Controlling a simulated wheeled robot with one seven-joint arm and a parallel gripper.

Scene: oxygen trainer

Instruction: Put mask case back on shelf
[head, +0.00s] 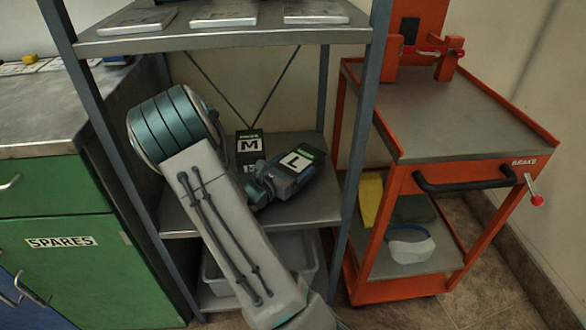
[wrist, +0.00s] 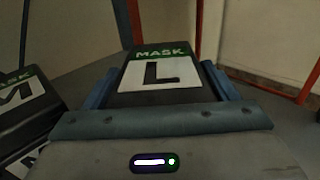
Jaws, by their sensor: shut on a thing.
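The mask case marked L (head: 301,161) is dark with a white label and a green strip. It is at the middle shelf (head: 317,212) of the metal rack in the head view, and I cannot tell whether it touches the shelf. My gripper (head: 282,178) is shut on it. In the wrist view the L case (wrist: 162,75) sits between the two fingers of my gripper (wrist: 160,90). A second case marked M (head: 249,147) stands to its left on the same shelf and also shows at the left edge of the wrist view (wrist: 22,110).
An upper shelf (head: 240,36) holds several flat labelled plates. A rack post (head: 360,140) stands right of the L case. An orange cart (head: 440,130) is at the right. A green cabinet marked SPARES (head: 70,262) is at the left. A pale bin (head: 290,262) is on the lower shelf.

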